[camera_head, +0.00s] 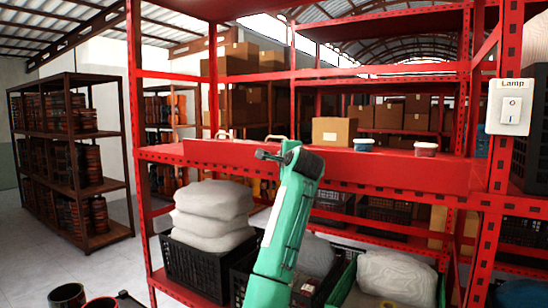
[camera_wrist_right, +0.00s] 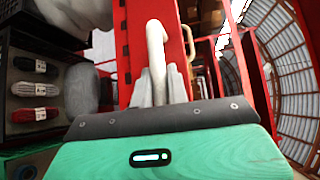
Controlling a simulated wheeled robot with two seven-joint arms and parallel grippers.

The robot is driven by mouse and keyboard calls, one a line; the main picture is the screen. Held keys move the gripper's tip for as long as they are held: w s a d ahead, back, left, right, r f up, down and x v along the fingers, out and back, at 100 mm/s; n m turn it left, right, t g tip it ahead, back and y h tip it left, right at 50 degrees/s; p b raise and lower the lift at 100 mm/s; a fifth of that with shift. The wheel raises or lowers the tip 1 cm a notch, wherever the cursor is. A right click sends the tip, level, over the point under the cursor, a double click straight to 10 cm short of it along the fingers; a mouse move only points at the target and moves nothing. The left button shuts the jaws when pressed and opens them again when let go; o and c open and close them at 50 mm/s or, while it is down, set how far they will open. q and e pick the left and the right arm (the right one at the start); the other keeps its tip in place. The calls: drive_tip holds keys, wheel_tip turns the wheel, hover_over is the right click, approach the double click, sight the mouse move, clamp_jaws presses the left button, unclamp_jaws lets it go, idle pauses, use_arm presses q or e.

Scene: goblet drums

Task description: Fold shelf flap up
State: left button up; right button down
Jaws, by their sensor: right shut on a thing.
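The red shelf flap (camera_head: 410,170) runs along the front of the red rack's middle shelf; I cannot tell its exact angle. The far end of the grip is partly hidden. My left gripper is not in view.
Below are black crates, white sacks (camera_head: 212,205) and a green crate (camera_head: 345,285). A lamp switch (camera_head: 510,106) is on the right post.

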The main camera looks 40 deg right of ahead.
drive_tip(key=shift+w+d+r+g, duration=0.1)
drive_tip(key=shift+g, duration=0.2)
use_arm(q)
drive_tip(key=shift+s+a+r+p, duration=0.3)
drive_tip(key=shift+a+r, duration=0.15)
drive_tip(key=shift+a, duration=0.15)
use_arm(e)
drive_tip(key=shift+d+m, duration=0.1)
drive_tip(key=shift+m, duration=0.2)
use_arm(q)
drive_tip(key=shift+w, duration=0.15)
use_arm(e)
drive_tip(key=c, duration=1.5)
unclamp_jaws()
drive_tip(key=shift+o, duration=0.7)
drive_tip(key=shift+d, duration=0.15)
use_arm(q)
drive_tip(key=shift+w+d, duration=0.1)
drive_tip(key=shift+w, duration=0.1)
